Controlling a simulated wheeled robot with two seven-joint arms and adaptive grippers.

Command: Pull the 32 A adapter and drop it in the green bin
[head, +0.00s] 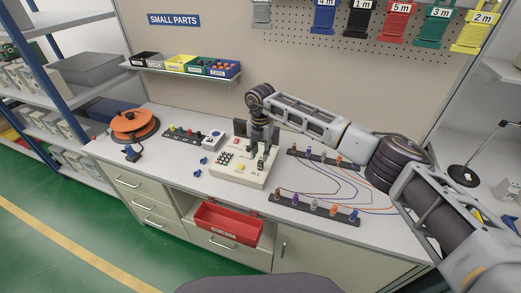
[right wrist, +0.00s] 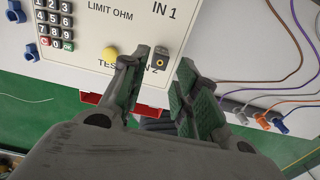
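My right gripper (head: 261,158) reaches down over the white meter (head: 232,170) on the bench. In the right wrist view the gripper (right wrist: 164,62) is open, its green-padded fingers apart with nothing held between them. A small dark block (right wrist: 160,55) with a round light spot stands on the meter beyond the fingertips, below the "IN 1" label. I cannot read a 32 A marking, so I cannot tell which piece is the adapter. The green bin (head: 195,67) stands in the row of small bins on the wall shelf. My left gripper is not in view.
Black, yellow and blue bins (head: 224,69) share the shelf. A red bin (head: 228,224) sits below the bench front. An orange reel (head: 135,122), blue plugs (head: 197,173) and a terminal strip (head: 190,138) lie left. Cabled strips (head: 314,208) lie right.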

